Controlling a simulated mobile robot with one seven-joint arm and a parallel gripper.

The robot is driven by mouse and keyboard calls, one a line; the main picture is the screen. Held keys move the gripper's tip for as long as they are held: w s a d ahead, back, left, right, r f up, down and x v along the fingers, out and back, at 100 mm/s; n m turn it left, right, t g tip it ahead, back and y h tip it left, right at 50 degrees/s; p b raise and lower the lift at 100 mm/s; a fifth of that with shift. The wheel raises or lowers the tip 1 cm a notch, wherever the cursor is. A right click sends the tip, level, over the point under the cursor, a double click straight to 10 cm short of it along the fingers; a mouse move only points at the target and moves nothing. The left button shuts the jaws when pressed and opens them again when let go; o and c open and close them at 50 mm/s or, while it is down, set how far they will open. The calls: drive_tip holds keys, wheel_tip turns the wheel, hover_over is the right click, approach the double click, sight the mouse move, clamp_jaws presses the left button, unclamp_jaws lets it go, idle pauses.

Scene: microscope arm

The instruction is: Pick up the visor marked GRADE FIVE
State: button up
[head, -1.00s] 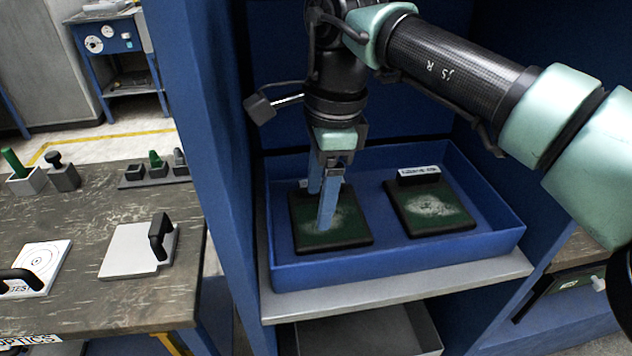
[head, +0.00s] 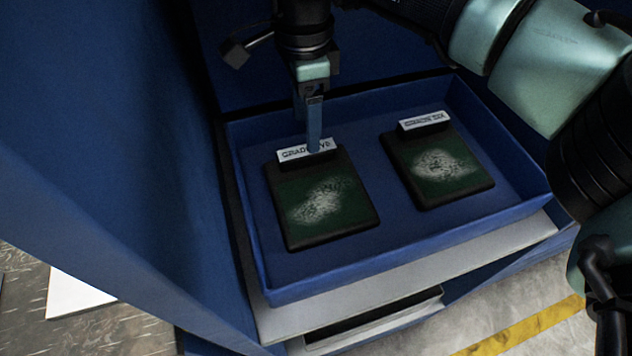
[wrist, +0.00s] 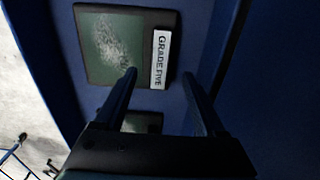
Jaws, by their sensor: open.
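The GRADE FIVE visor (head: 330,205) is a dark green scuffed plate with a black frame and a white label along its far edge. It lies in the left half of a blue tray (head: 262,255). In the wrist view the same visor (wrist: 108,45) shows its label clearly. My gripper (head: 315,148) points down at the visor's labelled edge, and in the head view a finger covers part of the label. In the wrist view my gripper (wrist: 160,80) is open and empty, with its fingers on either side of the label's line. I cannot tell its height above the visor.
A similar visor (head: 440,165) labelled GRADE SIX lies to the right in the same tray. The tray rests on a grey shelf (head: 400,280) inside a blue cabinet, whose side wall (head: 130,150) rises close on the left. Tray floor shows between the visors.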

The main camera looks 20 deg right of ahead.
sight(318, 188)
wheel_tip(318, 188, down, 6)
drive_tip(key=shift+f, duration=0.25)
drive_tip(key=shift+c, duration=0.3)
clamp_jaws()
